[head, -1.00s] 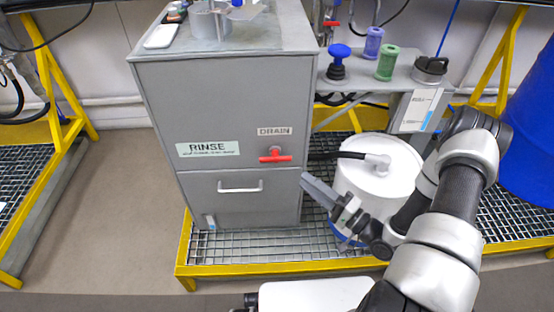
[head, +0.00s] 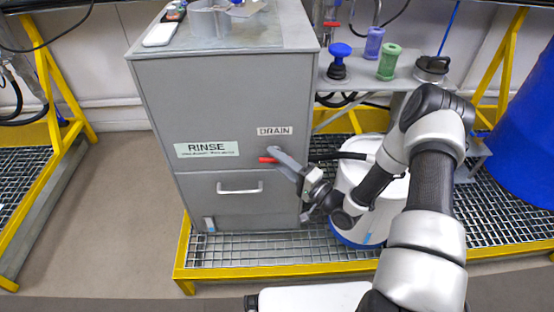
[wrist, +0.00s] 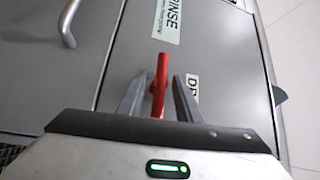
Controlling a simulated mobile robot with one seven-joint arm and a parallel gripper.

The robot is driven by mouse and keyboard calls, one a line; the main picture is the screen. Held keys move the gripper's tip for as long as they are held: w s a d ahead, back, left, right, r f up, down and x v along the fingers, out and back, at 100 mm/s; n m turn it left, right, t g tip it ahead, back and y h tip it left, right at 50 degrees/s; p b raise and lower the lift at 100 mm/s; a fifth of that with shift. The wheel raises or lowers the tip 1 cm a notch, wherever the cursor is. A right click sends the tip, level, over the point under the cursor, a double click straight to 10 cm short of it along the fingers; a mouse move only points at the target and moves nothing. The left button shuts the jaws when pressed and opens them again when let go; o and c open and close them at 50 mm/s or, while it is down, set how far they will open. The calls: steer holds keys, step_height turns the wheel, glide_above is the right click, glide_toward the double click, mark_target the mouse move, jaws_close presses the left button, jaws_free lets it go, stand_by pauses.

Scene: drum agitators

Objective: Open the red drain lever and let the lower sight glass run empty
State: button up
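The red drain lever (head: 267,160) is on the front of the grey cabinet (head: 225,100), below the DRAIN label (head: 274,131). It lies about level in the head view, its right part hidden by my gripper (head: 280,158). In the wrist view my gripper (wrist: 158,92) is open, with the red lever (wrist: 162,68) between its two fingers. Gaps show on both sides, so the fingers do not appear closed on it.
A white drum (head: 360,232) with a black hose stands right of the cabinet, close under my arm. A drawer handle (head: 240,188) is below the lever. A shelf (head: 400,80) holds blue, purple and green items. A yellow-edged grating (head: 270,272) lies underneath.

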jaws_close()
steer(key=shift+r, duration=0.1)
steer(key=n+g+h+p, duration=0.1)
steer(key=p, duration=0.1)
steer(key=n+g+h+p, duration=0.1)
steer(key=p, duration=0.1)
steer(key=shift+r+n, duration=0.3)
steer(key=n+g+h+p, duration=0.1)
steer(key=n+h+p, duration=0.1)
steer(key=p, duration=0.1)
steer(key=shift+a+n+h, duration=0.1)
steer(key=shift+n+h, duration=0.2)
steer(key=shift+h, duration=0.1)
steer(key=n+g+h, duration=0.1)
steer(key=n+h, duration=0.1)
steer(key=h, duration=0.1)
steer(key=shift+a+f+p, duration=0.15)
steer(key=shift+p, duration=0.15)
steer(key=shift+n+g+h+b, duration=0.35)
steer(key=shift+n+h, duration=0.25)
steer(key=shift+h, duration=0.5)
steer(key=shift+n+h+b, duration=0.5)
steer(key=shift+h+b, duration=0.05)
steer(key=shift+h, duration=0.45)
